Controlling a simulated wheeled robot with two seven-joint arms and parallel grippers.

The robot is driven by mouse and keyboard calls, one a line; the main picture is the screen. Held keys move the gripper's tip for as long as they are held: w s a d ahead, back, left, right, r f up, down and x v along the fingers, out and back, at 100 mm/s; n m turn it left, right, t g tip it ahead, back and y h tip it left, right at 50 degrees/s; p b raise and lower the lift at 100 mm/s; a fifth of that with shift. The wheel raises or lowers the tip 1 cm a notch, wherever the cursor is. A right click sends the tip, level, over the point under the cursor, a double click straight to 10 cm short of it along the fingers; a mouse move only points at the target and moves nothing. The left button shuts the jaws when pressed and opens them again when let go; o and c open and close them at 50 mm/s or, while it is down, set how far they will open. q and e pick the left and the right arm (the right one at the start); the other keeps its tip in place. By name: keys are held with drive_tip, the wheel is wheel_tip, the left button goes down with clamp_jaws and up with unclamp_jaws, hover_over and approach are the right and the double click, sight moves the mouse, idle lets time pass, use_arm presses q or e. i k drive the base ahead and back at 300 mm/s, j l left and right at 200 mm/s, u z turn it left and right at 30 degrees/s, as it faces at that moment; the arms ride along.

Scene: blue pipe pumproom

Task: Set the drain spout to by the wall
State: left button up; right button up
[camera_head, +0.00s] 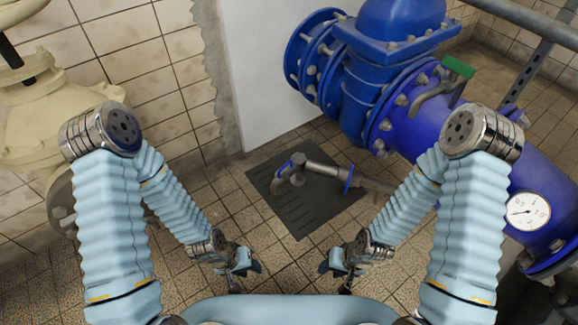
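The drain spout (322,168) is a grey metal pipe that comes from the lower side of the big blue pipe. It has blue collars and a bent outlet end (280,181) pointing to the left, above a dark square drain plate (302,212) on the floor. My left gripper (246,278) is open and empty, in front of the plate and to its left. My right gripper (334,278) is open and empty, in front of the plate near its right side. Neither gripper touches the spout.
A large blue valve and pipe (410,105) fill the right, with a green-tipped lever (440,90) and a round gauge (528,211). A cream valve body (60,115) stands at the left. A white wall panel (262,75) is behind the plate. Tiled floor between my arms is clear.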

sight(297, 161)
drive_tip(key=i+j+z, duration=0.1)
drive_tip(key=i+z, duration=0.25)
drive_tip(key=i+j+z, duration=0.15)
drive_tip(key=z, duration=0.2)
drive_tip(key=i+j+z, duration=0.35)
drive_tip(key=i+l, duration=0.05)
drive_tip(key=l, duration=0.05)
